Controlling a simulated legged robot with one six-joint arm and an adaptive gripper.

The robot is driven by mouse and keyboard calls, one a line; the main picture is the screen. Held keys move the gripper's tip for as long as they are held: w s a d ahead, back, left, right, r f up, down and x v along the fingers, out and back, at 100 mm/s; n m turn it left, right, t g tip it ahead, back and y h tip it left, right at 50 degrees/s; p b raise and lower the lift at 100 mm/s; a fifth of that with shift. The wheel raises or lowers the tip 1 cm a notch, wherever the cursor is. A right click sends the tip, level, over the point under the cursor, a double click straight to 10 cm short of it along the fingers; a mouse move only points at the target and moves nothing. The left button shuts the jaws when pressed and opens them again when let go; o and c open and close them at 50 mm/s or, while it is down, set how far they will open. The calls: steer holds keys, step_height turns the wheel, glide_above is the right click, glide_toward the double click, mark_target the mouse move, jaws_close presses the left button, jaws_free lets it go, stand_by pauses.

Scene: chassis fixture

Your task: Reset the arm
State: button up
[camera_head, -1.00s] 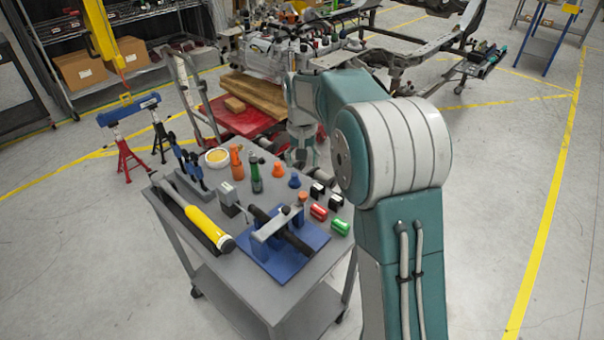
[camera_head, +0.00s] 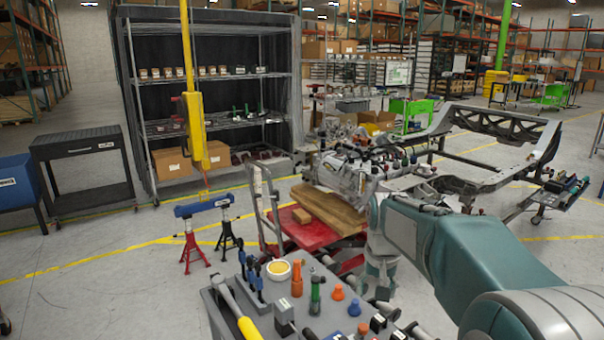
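My teal and white arm (camera_head: 480,250) reaches in from the lower right and bends down at the wrist. My gripper (camera_head: 379,287) hangs at its end, beside the right far side of the tool cart (camera_head: 220,318). Its fingers are small and merge with the grey parts behind, so I cannot tell whether they are open or shut. I see nothing clearly held.
The cart carries a yellow-handled hammer (camera_head: 238,312), orange (camera_head: 297,279) and green (camera_head: 315,294) tools and a yellow-filled bowl (camera_head: 278,269). Behind stand a red lift table (camera_head: 290,226), a chassis frame (camera_head: 480,140) and a yellow hoist (camera_head: 195,125).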

steer(key=s+r+n+t, duration=0.1)
steer(key=s+t, duration=0.3)
steer(key=s, duration=2.1)
steer(key=shift+s+r+n, duration=0.3)
steer(key=shift+r+n, duration=0.1)
steer(key=shift+r, duration=0.2)
steer(key=shift+a, duration=0.1)
